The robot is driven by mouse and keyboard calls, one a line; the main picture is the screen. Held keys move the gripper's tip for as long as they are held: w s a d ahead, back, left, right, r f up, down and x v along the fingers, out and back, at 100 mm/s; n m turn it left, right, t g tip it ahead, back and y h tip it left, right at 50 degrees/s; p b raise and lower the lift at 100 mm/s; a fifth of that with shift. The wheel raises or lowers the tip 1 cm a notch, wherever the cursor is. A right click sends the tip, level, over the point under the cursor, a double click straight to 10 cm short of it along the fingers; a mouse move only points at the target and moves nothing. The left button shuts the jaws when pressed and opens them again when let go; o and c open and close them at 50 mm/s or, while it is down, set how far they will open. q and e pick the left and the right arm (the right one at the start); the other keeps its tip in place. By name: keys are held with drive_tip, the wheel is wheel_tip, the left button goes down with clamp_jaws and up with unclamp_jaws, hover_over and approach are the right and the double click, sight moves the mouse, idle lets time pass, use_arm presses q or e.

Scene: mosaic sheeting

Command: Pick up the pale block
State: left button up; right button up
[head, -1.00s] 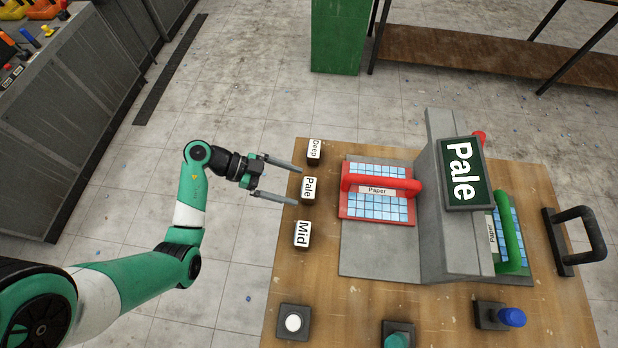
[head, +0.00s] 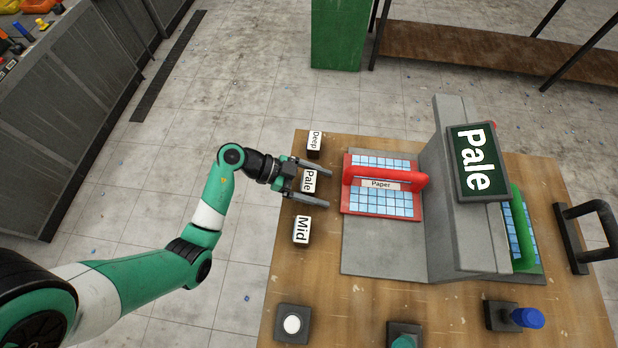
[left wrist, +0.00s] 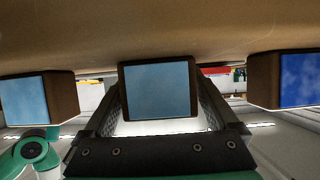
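The pale block (head: 309,181), a small dark block with a white top lettered "Pale", stands on the wooden table near its left edge. My left gripper (head: 329,189) is open, with one finger on each side of this block and the tips reaching past it. In the left wrist view, the block's light blue face (left wrist: 159,90) sits centred between the spread fingers. I see no clear grip on it. My right gripper is not in view.
The "Deep" block (head: 314,142) and "Mid" block (head: 302,230) flank the fingers. A grey stand (head: 385,262) with a red-handled paper sheet frame (head: 382,202) and a "Pale" sign (head: 478,162) lies to the right. A white button (head: 292,324) sits in front.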

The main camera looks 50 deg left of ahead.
use_arm(q)
drive_tip(key=c, duration=1.1)
drive_tip(key=shift+o, duration=0.2)
wheel_tip(320, 180, up, 10)
drive_tip(key=p, duration=0.5)
drive_tip(key=s+d+f+n+t+y, duration=0.2)
drive_tip(key=s+d+n+y, duration=0.15)
drive_tip(key=s, duration=0.35)
wheel_tip(320, 180, up, 23)
drive_tip(key=p, duration=2.8)
drive_tip(key=shift+w+h, duration=0.3)
drive_tip(key=shift+h, duration=0.05)
